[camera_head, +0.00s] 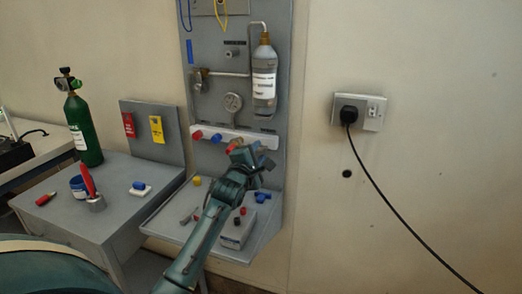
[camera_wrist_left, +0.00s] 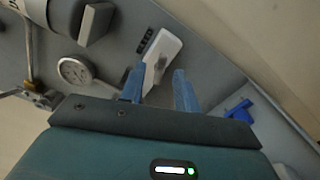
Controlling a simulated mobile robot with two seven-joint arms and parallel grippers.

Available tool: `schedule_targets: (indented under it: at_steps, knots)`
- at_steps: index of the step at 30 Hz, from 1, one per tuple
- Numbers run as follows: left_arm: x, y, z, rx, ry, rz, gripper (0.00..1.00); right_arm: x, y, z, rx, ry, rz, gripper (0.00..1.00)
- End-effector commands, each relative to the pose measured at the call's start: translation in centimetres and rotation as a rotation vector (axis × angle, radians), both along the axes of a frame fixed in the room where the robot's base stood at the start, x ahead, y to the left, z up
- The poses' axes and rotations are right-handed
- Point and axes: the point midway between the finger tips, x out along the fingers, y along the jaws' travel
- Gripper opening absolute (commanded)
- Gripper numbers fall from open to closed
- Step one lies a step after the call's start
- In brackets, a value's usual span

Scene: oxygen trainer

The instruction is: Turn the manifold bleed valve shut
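The white manifold bar (camera_head: 207,131) is fixed across the grey wall panel, with a red knob (camera_head: 197,135) and a blue knob (camera_head: 216,138) at its left. My left gripper (camera_head: 249,152) is at the bar's right end and hides part of it. In the left wrist view, my left gripper (camera_wrist_left: 159,77) is open, its two blue fingers apart. The end of the white bar (camera_wrist_left: 169,45) lies beyond and between the fingertips. A small grey fitting (camera_wrist_left: 160,62) shows on it; I cannot tell whether the fingers touch it. No right gripper shows.
The shelf below holds a grey box (camera_head: 238,230) and several small coloured parts. A green cylinder (camera_head: 83,130) stands on the left table.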

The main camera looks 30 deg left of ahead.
Motion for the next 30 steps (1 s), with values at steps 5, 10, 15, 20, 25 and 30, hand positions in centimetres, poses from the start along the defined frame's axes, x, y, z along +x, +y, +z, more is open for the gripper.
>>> schedule_targets:
  at_steps: [5, 10, 15, 20, 25, 30]
  knots:
    - [2.1, 0.5, 0.0, 0.001, -0.001, 0.0, 0.32, 0.1, -0.1, 0.3, 0.001, -0.012, -0.002, 0.4]
    - [2.9, 0.7, 0.0, 0.001, -0.001, 0.0, 0.32, 0.1, -0.1, 0.4, 0.001, -0.015, -0.003, 0.4]
    - [3.0, 0.7, 0.0, 0.001, 0.0, 0.0, 0.32, 0.1, -0.1, 0.3, -0.001, -0.014, -0.002, 0.4]
    - [3.0, 0.7, 0.0, 0.001, 0.0, 0.0, 0.28, 0.1, -0.1, 0.2, -0.001, -0.012, -0.002, 0.4]
    - [3.0, 0.7, 0.0, 0.001, 0.0, 0.0, 0.14, 0.0, -0.2, 0.1, -0.003, -0.007, -0.002, 0.4]
    - [2.9, 0.7, 0.0, 0.0, 0.0, 0.0, 0.0, 0.0, -0.2, 0.0, -0.004, -0.004, -0.001, 0.4]
